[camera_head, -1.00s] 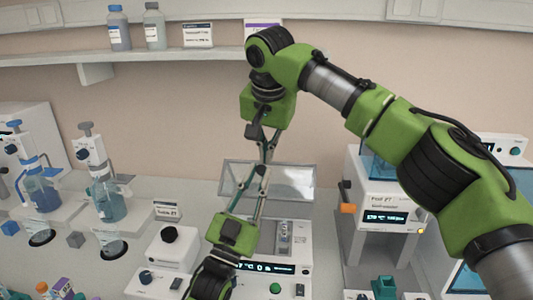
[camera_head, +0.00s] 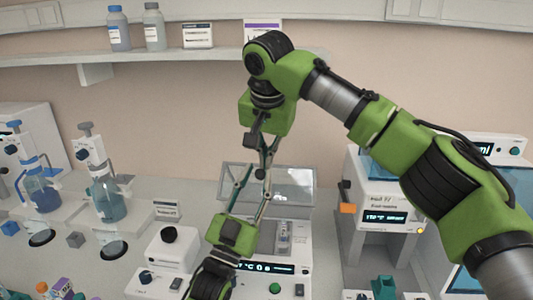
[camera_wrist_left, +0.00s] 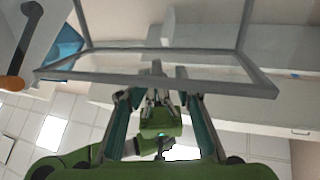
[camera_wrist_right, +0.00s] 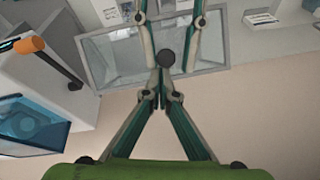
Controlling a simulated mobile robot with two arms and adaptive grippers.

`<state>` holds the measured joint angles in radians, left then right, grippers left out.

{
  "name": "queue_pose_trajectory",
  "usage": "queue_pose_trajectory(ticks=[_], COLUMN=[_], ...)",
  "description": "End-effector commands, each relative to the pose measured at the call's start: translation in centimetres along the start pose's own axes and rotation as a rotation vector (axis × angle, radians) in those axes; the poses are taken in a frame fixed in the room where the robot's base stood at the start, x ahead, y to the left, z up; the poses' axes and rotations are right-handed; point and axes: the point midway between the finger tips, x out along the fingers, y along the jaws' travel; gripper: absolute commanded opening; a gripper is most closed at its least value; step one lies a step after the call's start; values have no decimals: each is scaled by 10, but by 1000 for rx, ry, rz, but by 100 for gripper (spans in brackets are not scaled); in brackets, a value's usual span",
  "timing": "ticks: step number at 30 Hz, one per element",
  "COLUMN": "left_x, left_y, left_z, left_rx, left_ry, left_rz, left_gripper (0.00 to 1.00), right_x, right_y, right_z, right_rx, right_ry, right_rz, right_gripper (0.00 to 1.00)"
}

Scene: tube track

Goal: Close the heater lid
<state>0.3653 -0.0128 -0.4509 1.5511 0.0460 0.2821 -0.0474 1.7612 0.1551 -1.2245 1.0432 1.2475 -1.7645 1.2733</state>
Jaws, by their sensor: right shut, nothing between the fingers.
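The heater (camera_head: 274,284) is a white box with a lit display and a green button. Its clear, grey-framed lid (camera_head: 296,185) stands raised behind it. The lid frame crosses the left wrist view (camera_wrist_left: 150,78) and also shows in the right wrist view (camera_wrist_right: 105,70). My right gripper (camera_head: 264,172) reaches down in front of the lid, shut and empty; its tips meet in the right wrist view (camera_wrist_right: 161,84). My left gripper (camera_head: 257,178) comes up from below with its fingers apart and empty. The fingers of both grippers overlap in the head view, so contact with the lid cannot be told.
A white device (camera_head: 383,205) with an orange knob (camera_head: 347,208) stands to the right. Blue-liquid bottles in stands (camera_head: 110,203) are at left. A shelf (camera_head: 160,57) runs along the wall.

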Motion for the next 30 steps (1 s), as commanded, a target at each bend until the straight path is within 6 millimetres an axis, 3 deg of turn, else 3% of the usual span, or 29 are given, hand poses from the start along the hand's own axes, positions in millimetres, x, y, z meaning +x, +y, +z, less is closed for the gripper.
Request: queue_pose_trajectory(ticks=[1,13,30], left_x=[3,-7,-97], left_y=[-1,1,-6], left_z=[0,0,-58], left_rx=[2,3,2], left_ry=[-2,-2,-2], left_rz=[-2,1,5], left_gripper=[34,34,34], right_x=[2,1,0], right_y=[-4,-4,-3], right_z=[12,9,6], right_rx=[-19,-13,-7], right_ry=[-26,-22,-15], right_rz=[1,-2,-4], right_gripper=[0,0,0])
